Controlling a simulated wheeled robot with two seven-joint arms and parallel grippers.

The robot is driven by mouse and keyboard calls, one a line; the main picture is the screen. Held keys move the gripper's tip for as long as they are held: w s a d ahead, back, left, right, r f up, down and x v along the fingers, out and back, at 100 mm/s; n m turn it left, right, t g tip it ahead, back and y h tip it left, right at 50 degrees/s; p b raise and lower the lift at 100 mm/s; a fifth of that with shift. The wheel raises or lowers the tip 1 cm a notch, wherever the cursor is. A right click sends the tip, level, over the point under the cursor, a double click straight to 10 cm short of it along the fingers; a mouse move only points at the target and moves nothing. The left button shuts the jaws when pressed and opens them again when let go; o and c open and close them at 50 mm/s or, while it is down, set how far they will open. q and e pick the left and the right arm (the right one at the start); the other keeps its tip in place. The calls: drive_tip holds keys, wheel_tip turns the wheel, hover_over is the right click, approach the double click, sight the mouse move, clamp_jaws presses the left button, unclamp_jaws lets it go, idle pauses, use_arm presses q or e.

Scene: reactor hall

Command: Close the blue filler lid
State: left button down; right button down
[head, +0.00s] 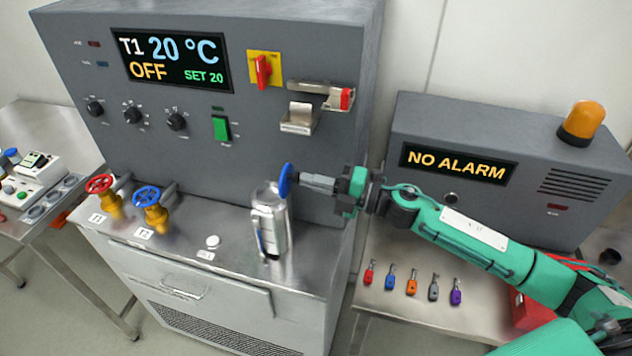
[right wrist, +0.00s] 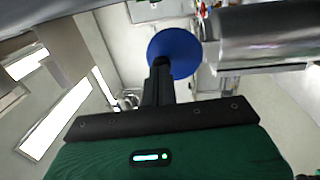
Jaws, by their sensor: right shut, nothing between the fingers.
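The blue filler lid (head: 286,180) stands upright and raised at the upper right of a steel cylindrical vessel (head: 271,222) on the console's ledge. In the right wrist view the lid (right wrist: 174,53) is a round blue disc beside the shiny vessel (right wrist: 262,38). My right gripper (head: 304,179) comes in from the right, shut and empty. Its fingertips are at the lid's right face; in the right wrist view the fingers (right wrist: 160,80) overlap the lid's lower left edge. I cannot tell whether they touch it. My left gripper is not in view.
A red valve (head: 100,184) and a blue valve (head: 147,196) stand left of the vessel, with a white button (head: 213,241) between. A metal bracket (head: 299,118) juts out above.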

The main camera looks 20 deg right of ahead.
sight(287, 168)
drive_tip(key=shift+w+a+r+p, duration=0.4)
drive_tip(key=shift+a+r+p, duration=0.2)
drive_tip(key=shift+r+p, duration=0.2)
drive_tip(key=shift+w+a+r+p, duration=0.3)
drive_tip(key=shift+w+a+p, duration=0.05)
drive_tip(key=shift+a+p, duration=0.2)
